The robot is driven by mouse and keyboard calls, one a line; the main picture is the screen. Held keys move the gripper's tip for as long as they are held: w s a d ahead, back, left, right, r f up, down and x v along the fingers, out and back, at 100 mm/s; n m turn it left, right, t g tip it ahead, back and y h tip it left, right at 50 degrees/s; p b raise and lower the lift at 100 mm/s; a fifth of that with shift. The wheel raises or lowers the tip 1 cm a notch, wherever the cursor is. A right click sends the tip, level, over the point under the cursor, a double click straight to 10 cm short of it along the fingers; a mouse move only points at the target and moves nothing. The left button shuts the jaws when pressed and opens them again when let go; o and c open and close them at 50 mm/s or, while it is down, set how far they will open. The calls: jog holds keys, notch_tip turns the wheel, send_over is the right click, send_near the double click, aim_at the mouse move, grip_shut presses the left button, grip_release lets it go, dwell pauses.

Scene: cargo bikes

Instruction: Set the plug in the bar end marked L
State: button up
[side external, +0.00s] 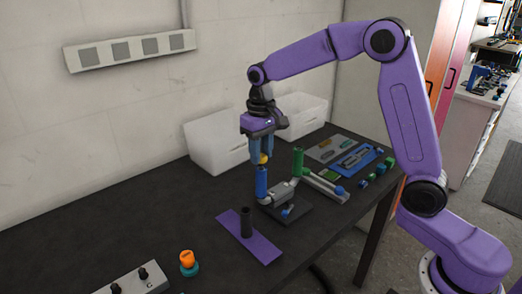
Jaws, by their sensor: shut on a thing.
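My gripper (262,153) points down and is shut on a small yellow plug (263,160). The plug is right over the top of an upright blue bar grip (262,182); I cannot tell whether it touches or has entered the bar end. A second upright bar grip, green (298,163), stands to the right. Both grips rise from a grey handlebar part (280,193) on a dark base plate (291,217). No L mark is legible at this size, so I cannot tell which end bears it.
A purple plate (262,247) with a black upright cylinder (246,222) lies in front. An orange piece on a teal base (188,260) and a grey knob box (133,282) are nearer. Two white bins (215,148) stand behind. A blue tray (372,157) and small parts lie right.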

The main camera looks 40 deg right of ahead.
jog(key=shift+f, duration=0.95)
dwell(0.6)
jog(key=o, duration=1.1)
jog(key=shift+r, duration=0.15)
notch_tip(320, 180, up, 17)
jog(key=shift+r, duration=0.1)
jog(key=s+a+f+n, duration=0.2)
jog(key=s+f+n, duration=0.15)
jog(key=s, duration=0.45)
jog(key=s+a+f+n, duration=0.2)
jog(key=s+f+n, duration=0.15)
jog(key=s, duration=0.45)
jog(key=s+d+f+n, duration=0.2)
jog(key=s+f, duration=0.1)
jog(key=s, duration=0.3)
jog(key=s+d+f+n, duration=0.1)
jog(key=s+d+f, duration=0.1)
jog(key=s, duration=0.4)
jog(key=s+d+f+n, duration=0.2)
jog(key=s+f, duration=0.2)
jog(key=s, duration=0.1)
jog(key=shift+s+d+f+n, duration=0.1)
jog(key=shift+s+f+n, duration=0.2)
jog(key=shift+s+f, duration=0.1)
